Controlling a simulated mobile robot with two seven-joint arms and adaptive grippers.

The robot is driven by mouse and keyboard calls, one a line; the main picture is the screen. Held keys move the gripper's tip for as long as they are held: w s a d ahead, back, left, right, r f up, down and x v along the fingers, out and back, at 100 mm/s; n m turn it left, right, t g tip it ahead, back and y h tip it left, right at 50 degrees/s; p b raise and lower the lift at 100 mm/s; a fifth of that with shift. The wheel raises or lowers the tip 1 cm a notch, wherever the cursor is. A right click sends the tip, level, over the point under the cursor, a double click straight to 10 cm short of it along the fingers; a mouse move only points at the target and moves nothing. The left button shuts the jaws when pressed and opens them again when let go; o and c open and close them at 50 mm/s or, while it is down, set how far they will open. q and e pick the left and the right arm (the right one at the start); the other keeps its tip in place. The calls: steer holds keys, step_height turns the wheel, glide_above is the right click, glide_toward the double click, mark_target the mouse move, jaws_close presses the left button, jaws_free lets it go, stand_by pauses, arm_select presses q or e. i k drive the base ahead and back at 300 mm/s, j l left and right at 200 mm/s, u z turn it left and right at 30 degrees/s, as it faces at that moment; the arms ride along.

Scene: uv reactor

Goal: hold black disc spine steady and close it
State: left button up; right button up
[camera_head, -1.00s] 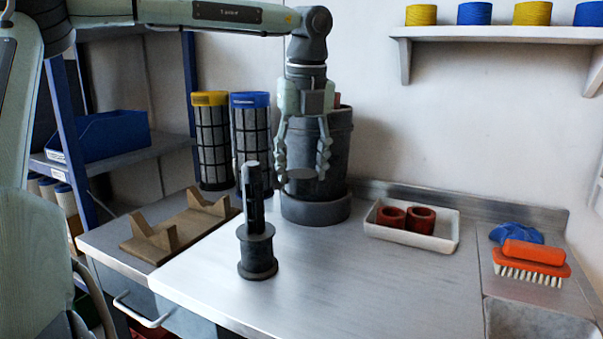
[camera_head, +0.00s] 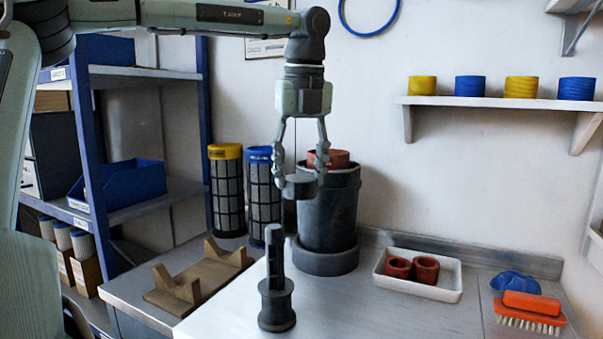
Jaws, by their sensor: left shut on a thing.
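The black disc spine (camera_head: 276,308) stands upright on the steel counter, a dark slotted post on stacked round discs. My left gripper (camera_head: 300,186) points down, above and behind the spine and apart from it. Its fingers are shut on a dark grey round piece (camera_head: 299,190), seen nearly edge-on in front of the dark canister. The fingers partly hide this piece. My right gripper is not in view.
The dark canister (camera_head: 328,215) with a red piece in its top stands just behind. A wooden cradle (camera_head: 200,284) and two mesh cartridges are left. A white tray (camera_head: 440,291) with two red rings and an orange brush (camera_head: 530,315) are right.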

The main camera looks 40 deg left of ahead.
mark_target(277, 315)
steer(key=k, duration=0.85)
